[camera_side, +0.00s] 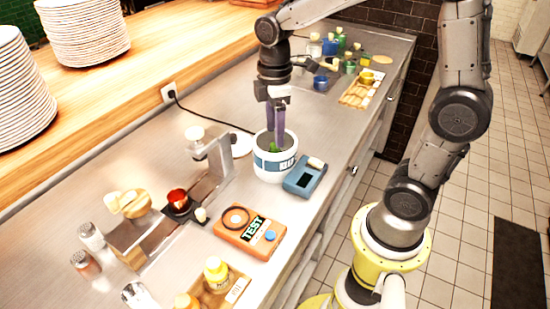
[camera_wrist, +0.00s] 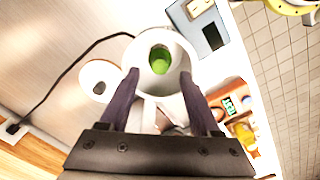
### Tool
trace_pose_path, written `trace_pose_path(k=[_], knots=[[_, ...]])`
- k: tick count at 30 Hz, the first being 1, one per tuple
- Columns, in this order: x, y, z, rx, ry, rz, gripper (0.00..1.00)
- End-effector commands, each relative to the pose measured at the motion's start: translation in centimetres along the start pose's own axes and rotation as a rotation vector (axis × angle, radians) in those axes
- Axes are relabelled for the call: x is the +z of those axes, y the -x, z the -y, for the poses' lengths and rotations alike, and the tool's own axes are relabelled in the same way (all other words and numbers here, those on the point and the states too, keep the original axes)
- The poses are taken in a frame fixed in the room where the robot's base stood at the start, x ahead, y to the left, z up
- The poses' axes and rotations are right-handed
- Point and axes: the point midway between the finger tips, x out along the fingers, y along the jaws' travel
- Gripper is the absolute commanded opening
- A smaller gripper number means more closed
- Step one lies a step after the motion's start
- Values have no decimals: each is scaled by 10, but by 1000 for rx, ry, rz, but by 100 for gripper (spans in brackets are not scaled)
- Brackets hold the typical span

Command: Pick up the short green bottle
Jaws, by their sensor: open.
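A green item (camera_side: 273,148), probably a bottle, sits inside a white pot (camera_side: 274,172) with a dark blue label band. In the wrist view the green item (camera_wrist: 161,60) shows down in the opening of the white pot (camera_wrist: 188,62); its full shape and height are hidden. My gripper (camera_side: 276,138) points down at the pot's mouth, its purple fingers apart with nothing between them. In the wrist view the fingertips (camera_wrist: 160,74) lie on either side of the opening. Several green bottles (camera_side: 350,66) also stand at the far end of the counter.
A blue-grey device (camera_side: 305,178) stands close right of the pot. An orange TEST box (camera_side: 249,232) and a metal machine (camera_side: 212,165) are nearer the camera. A black cable (camera_side: 205,113) runs behind. Blue cups (camera_side: 321,82) and a wooden tray (camera_side: 357,92) are farther off.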

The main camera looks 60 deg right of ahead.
Motion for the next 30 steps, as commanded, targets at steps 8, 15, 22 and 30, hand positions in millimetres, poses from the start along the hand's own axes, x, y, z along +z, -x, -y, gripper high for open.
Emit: trace_pose_path(k=[8, 15, 22, 30], knots=[[0, -20, 0, -2, 0, 1, 64], [0, -55, 1, -2, 0, 2, 64], [0, -67, 0, 1, 0, -1, 64], [0, -67, 0, 2, 0, -1, 44]])
